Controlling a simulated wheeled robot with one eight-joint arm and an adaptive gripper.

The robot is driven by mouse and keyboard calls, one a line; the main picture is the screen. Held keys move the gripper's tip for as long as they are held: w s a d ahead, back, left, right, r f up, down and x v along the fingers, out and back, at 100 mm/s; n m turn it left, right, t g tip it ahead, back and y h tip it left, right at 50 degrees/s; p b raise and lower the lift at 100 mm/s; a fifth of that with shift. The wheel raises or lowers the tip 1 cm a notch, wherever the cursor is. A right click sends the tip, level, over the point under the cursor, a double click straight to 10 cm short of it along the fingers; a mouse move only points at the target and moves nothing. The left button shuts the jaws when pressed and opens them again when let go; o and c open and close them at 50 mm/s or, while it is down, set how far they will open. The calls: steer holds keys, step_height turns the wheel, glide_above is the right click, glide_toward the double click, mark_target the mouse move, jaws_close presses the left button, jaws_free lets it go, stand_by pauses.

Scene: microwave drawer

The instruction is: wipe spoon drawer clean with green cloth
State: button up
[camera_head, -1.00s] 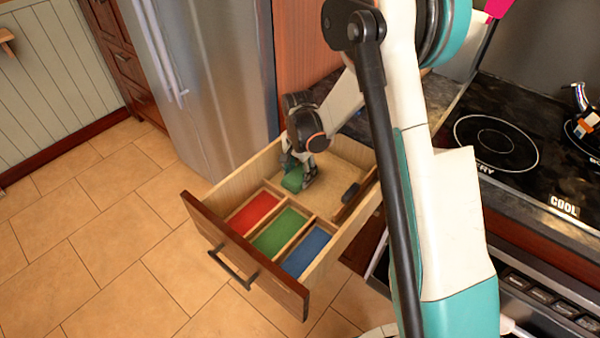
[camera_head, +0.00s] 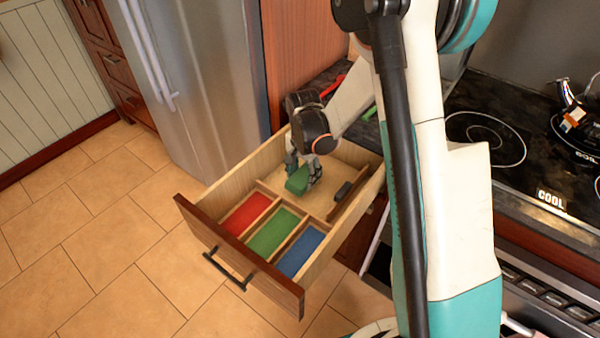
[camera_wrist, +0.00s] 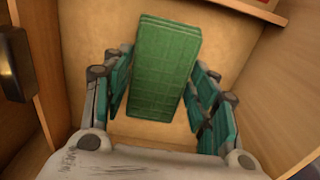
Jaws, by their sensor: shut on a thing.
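The wooden drawer (camera_head: 235,197) is pulled open, with a dark front and a black handle. My gripper (camera_head: 303,180) reaches down into its large rear compartment. It is shut on the green cloth (camera_head: 297,181), a folded block-like pad. In the wrist view, the cloth (camera_wrist: 160,65) sits between the green-padded fingers (camera_wrist: 158,100) above the pale drawer floor (camera_wrist: 225,40). I cannot tell whether the cloth touches the floor. No spoon is visible.
Red (camera_head: 245,214), green (camera_head: 273,233) and blue (camera_head: 301,252) compartments lie at the drawer's front. A dark object (camera_head: 343,190) is beside the right divider (camera_head: 354,194). The fridge (camera_head: 210,80) stands left, the stove (camera_head: 490,145) right.

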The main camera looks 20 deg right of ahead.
step_height(320, 180, up, 22)
steer(key=p, duration=1.3)
steer(key=shift+f, duration=0.15)
stand_by(0.4)
